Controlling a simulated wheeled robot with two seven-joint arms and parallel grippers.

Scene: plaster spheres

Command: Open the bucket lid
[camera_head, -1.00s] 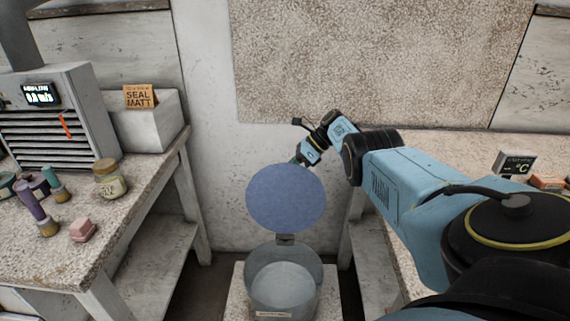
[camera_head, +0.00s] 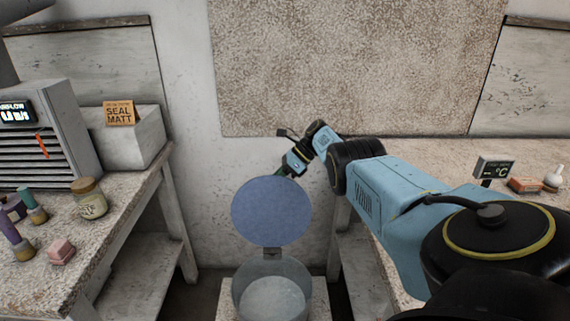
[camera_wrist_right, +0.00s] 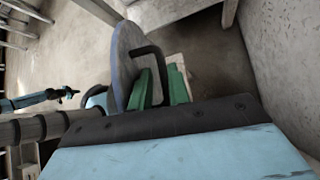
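The bucket (camera_head: 243,298) is a grey, clear-looking round vessel, cut off by the bottom of the head view. Its round blue lid (camera_head: 271,210) stands up from the hinge at the back rim, leaving the mouth open. My right gripper (camera_head: 286,172) is behind the lid, partly hidden by it. In the right wrist view, the lid (camera_wrist_right: 124,60) shows edge-on with a black loop handle (camera_wrist_right: 148,50). The right gripper's green fingers (camera_wrist_right: 160,88) lie on both sides of the handle; their grip on it is unclear. What seems to be my left gripper (camera_wrist_right: 68,92) is small at the left.
The bucket stands on a pale pedestal (camera_head: 318,298) between two benches. The left bench (camera_head: 105,228) carries jars, a pink block (camera_head: 61,252) and a grey vented unit (camera_head: 50,150). The right bench (camera_head: 425,165) holds a small display (camera_head: 494,168). A wall is close behind.

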